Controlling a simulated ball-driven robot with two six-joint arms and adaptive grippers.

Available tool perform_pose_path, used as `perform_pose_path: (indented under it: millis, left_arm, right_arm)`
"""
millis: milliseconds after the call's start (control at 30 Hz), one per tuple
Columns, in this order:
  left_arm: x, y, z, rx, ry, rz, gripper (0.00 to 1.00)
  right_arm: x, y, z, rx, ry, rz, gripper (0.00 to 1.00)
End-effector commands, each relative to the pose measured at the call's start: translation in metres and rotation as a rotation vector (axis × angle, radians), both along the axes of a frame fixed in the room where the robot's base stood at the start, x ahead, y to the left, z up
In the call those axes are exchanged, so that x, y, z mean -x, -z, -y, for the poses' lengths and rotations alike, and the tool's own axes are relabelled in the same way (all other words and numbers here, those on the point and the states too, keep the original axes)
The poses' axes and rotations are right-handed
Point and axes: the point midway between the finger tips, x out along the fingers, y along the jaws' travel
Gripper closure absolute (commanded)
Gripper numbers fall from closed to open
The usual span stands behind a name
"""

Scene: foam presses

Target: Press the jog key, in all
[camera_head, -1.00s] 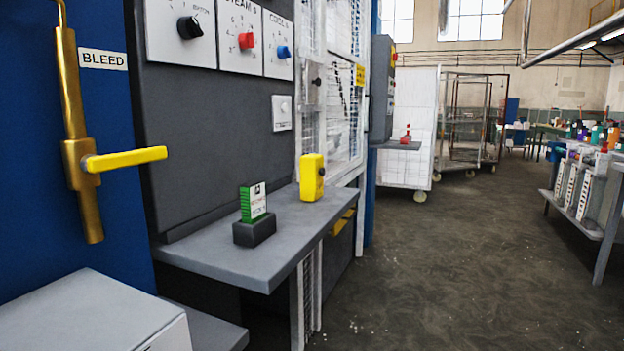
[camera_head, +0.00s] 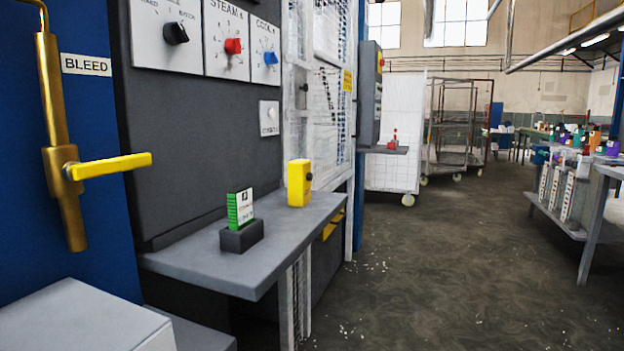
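No label in view can be read as jog. A small white plate with a round button (camera_head: 269,112) sits on the dark grey panel (camera_head: 205,120), with lettering too small to read. A yellow box (camera_head: 298,184) with a dark button on its right side stands on the grey shelf (camera_head: 205,268). Above are a black knob (camera_head: 176,33), a red knob (camera_head: 233,46) and a blue knob (camera_head: 270,58) on white plates. Neither of my grippers is in view.
A yellow lever (camera_head: 112,165) on a brass valve juts out beside the BLEED sign (camera_head: 86,65). A green-and-white card (camera_head: 240,208) stands in a dark holder on the shelf. Wheeled racks (camera_head: 455,120) stand behind. The floor (camera_head: 440,270) is clear to a bench at right.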

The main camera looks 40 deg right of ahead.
Motion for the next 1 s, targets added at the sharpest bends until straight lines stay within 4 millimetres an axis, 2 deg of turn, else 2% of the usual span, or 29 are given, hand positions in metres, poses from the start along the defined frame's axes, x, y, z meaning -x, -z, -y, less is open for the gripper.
perform_pose_path:
  millis: [33, 200, 1000]
  left_arm:
    - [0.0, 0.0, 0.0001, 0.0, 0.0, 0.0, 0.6]
    - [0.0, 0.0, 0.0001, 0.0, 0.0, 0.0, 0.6]
    - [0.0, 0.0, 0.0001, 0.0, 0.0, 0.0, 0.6]
  right_arm:
    - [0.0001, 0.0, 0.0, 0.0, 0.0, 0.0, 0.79]
    - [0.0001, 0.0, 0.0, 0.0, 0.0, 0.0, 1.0]
    - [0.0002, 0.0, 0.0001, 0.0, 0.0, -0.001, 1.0]
